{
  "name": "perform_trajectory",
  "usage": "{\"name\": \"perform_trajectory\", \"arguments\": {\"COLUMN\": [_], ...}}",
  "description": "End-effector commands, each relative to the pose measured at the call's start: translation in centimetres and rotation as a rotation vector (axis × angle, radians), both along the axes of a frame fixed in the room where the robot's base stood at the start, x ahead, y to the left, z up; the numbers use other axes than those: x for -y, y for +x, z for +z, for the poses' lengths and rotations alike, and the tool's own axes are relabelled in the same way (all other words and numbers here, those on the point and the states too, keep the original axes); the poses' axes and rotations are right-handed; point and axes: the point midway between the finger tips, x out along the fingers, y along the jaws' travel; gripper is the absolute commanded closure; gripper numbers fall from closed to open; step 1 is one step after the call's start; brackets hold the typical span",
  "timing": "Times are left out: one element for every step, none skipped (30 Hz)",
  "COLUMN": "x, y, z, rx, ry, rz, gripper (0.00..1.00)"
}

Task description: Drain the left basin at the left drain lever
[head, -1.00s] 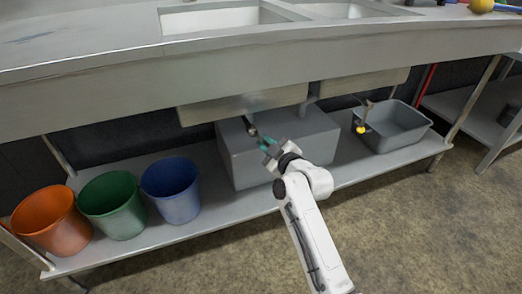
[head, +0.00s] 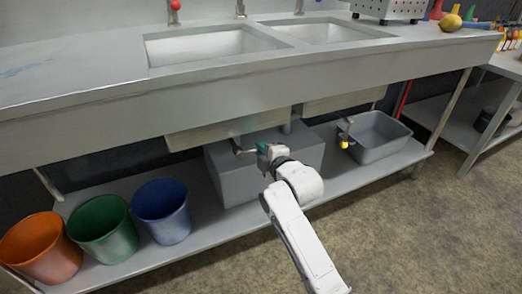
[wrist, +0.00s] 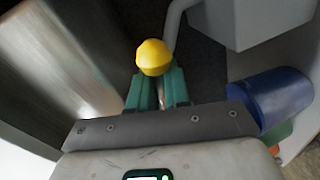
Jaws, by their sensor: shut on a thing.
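The left basin (head: 210,46) is set in the steel counter and looks empty. Below its underside, the left drain lever (head: 240,151) shows as a small grey part against the grey box. My gripper (head: 262,151), with green fingers, is at this lever. In the wrist view, the lever's yellow knob (wrist: 153,57) sits just beyond the fingertips. My gripper (wrist: 157,88) is shut on the thin lever stem behind the knob. The fingers and arm hide part of the lever in the head view. The right basin (head: 328,32) is alongside.
A second drain lever with a yellow knob (head: 344,144) hangs to the right, above a grey tub (head: 383,150). A grey box (head: 218,184) stands behind my gripper. Orange (head: 40,250), green (head: 104,230) and blue (head: 162,212) buckets stand on the lower shelf at left.

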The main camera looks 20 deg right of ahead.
Motion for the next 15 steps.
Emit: {"name": "perform_trajectory", "arguments": {"x": [0.09, 0.11, 0.12, 0.13, 0.13, 0.14, 0.14, 0.14, 0.14, 0.13, 0.13, 0.13, 0.12, 0.12, 0.12], "y": [-0.07, -0.07, -0.07, -0.07, -0.07, -0.07, -0.07, -0.07, -0.07, -0.07, -0.06, -0.06, -0.06, -0.07, -0.07], "z": [-0.06, -0.03, -0.01, 0.00, 0.01, 0.02, 0.02, 0.02, 0.02, 0.01, 0.01, 0.01, 0.01, 0.00, 0.00], "rx": [-0.004, -0.004, -0.004, -0.004, -0.004, -0.004, -0.004, -0.004, -0.004, -0.004, -0.004, -0.004, -0.004, -0.004, -0.004], "ry": [-0.013, -0.019, -0.025, -0.028, -0.031, -0.034, -0.035, -0.036, -0.037, -0.037, -0.037, -0.037, -0.037, -0.037, -0.036], "rz": [-0.002, -0.002, -0.001, -0.002, -0.001, -0.002, -0.001, -0.001, -0.001, -0.001, -0.001, -0.001, -0.001, -0.001, -0.001], "gripper": [1.00, 1.00, 1.00, 1.00, 1.00, 1.00, 1.00, 1.00, 1.00, 1.00, 1.00, 1.00, 1.00, 1.00, 1.00]}}
